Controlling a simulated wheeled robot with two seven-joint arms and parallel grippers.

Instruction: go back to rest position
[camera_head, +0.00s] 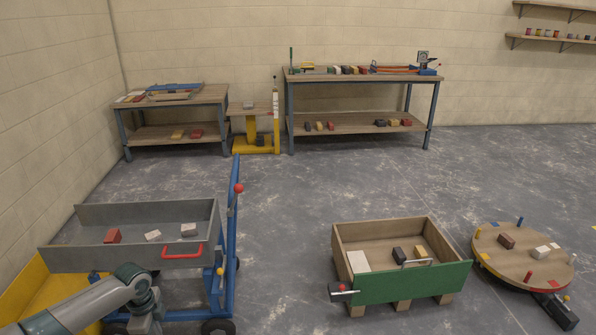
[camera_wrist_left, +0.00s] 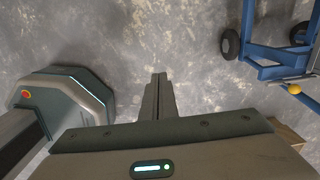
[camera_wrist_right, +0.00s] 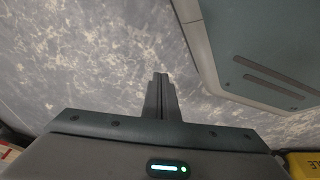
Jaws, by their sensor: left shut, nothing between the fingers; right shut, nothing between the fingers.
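My left gripper (camera_wrist_left: 158,95) is shut and empty in the left wrist view, with its fingers together over bare grey floor. My right gripper (camera_wrist_right: 160,95) is shut and empty in the right wrist view, also over bare floor. In the head view, part of my left arm shows at the lower left, in front of a grey tray on a blue cart. Neither gripper's fingers show clearly in the head view. Neither gripper touches anything that I can see.
The grey tray (camera_head: 85,257) holds several blocks on the blue cart (camera_head: 229,262). A green-fronted wooden crate (camera_head: 415,284) and a round wooden table (camera_head: 515,277) stand to the right. Workbenches (camera_head: 360,76) line the back wall. The middle floor is clear. A yellow object (camera_wrist_right: 303,163) shows in the right wrist view.

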